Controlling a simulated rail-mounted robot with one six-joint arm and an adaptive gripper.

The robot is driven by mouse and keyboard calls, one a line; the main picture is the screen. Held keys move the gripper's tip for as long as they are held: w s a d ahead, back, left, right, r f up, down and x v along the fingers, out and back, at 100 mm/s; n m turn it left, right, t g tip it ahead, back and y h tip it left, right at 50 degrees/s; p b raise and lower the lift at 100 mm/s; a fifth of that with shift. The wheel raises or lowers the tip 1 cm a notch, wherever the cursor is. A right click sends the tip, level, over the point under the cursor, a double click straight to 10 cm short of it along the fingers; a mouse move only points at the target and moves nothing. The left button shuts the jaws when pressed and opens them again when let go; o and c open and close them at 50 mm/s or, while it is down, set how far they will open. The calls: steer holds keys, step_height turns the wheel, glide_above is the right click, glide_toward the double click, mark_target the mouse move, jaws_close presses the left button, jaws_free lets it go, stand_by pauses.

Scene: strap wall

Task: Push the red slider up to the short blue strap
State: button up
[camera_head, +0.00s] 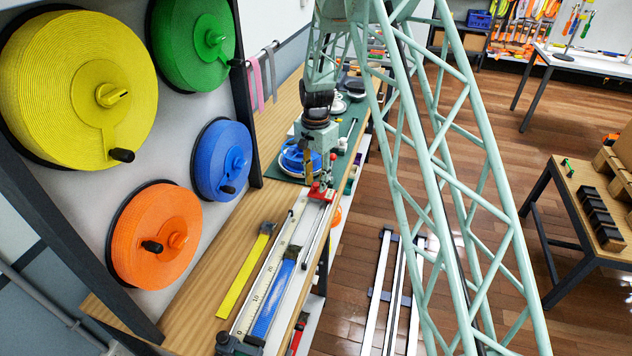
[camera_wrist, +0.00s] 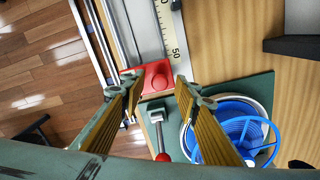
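The red slider (camera_head: 321,192) sits at the far end of the ruled measuring track (camera_head: 246,314). In the wrist view the slider (camera_wrist: 157,77) lies near the 50 mark. The short blue strap (camera_head: 273,302) lies flat along the near part of the track, with a clear stretch between its far end and the slider. My gripper (camera_head: 327,170) is just above and beyond the slider. In the wrist view its two yellow-padded fingers (camera_wrist: 156,90) are spread apart, one on each side of the slider in the picture. Nothing is between them that I can see held; contact with the slider cannot be told.
A yellow strap (camera_head: 242,277) lies on the wooden bench left of the track. A blue reel (camera_wrist: 240,135) and a red-knobbed clamp (camera_wrist: 160,130) are on the green mat close to my gripper. Strap spools, such as the orange one (camera_head: 140,250), hang on the left wall.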

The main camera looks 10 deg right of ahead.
steer(key=shift+c, duration=0.2)
jaws_close()
steer(key=shift+s, duration=0.1)
